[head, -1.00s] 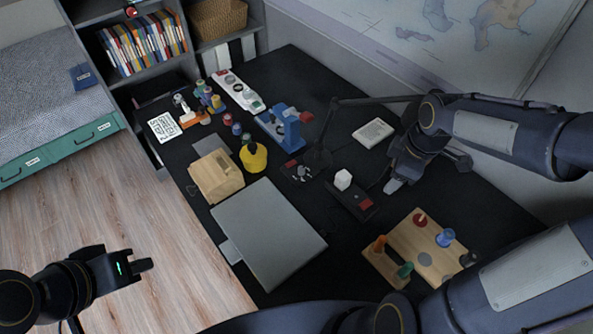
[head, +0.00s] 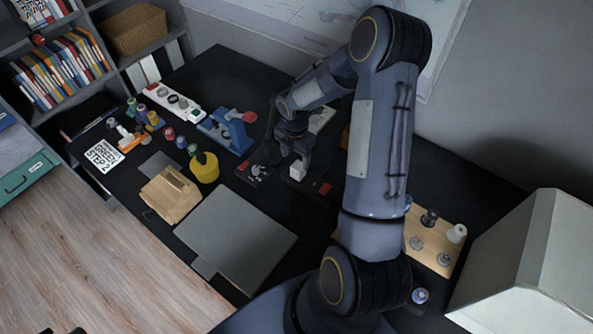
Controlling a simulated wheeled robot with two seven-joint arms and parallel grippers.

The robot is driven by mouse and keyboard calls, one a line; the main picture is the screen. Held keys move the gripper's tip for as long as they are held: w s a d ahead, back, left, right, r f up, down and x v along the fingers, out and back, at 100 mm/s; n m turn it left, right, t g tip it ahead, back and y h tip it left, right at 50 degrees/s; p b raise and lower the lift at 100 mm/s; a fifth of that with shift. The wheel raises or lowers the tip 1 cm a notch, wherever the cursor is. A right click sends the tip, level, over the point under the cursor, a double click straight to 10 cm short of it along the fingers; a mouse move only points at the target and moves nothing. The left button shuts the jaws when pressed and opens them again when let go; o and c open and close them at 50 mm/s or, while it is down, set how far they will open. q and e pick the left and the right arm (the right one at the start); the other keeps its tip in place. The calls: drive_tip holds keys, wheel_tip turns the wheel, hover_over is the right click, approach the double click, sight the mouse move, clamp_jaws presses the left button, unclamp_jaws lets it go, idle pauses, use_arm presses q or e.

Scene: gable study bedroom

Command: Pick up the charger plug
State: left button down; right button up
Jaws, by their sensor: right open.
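The white charger plug (head: 298,171) is a small block on the black power strip (head: 312,187), which has a red switch at its right end. My right gripper (head: 295,153) points down over the plug. Its jaws are open, with the fingertips at or just above the plug's top. I cannot tell whether they touch it. Only a dark sliver, probably my left gripper, shows at the bottom left edge.
My right arm hides part of the desk and the wooden peg board (head: 419,246). A blue clamp-like device (head: 228,133), a yellow pot (head: 204,168) and a closed grey laptop (head: 236,238) are left of the strip. A large pale box (head: 530,262) stands at the right.

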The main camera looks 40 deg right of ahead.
sight(298, 165)
drive_tip(key=f, duration=0.2)
drive_tip(key=f+p, duration=0.1)
drive_tip(key=f, duration=0.2)
drive_tip(key=shift+s+d+f+p, duration=0.2)
drive_tip(key=shift+d+f+p, duration=0.1)
drive_tip(key=shift+d+p, duration=0.1)
drive_tip(key=shift+f, duration=0.4)
drive_tip(key=c, duration=1.1)
drive_tip(key=shift+r, duration=0.1)
drive_tip(key=shift+c, duration=0.2)
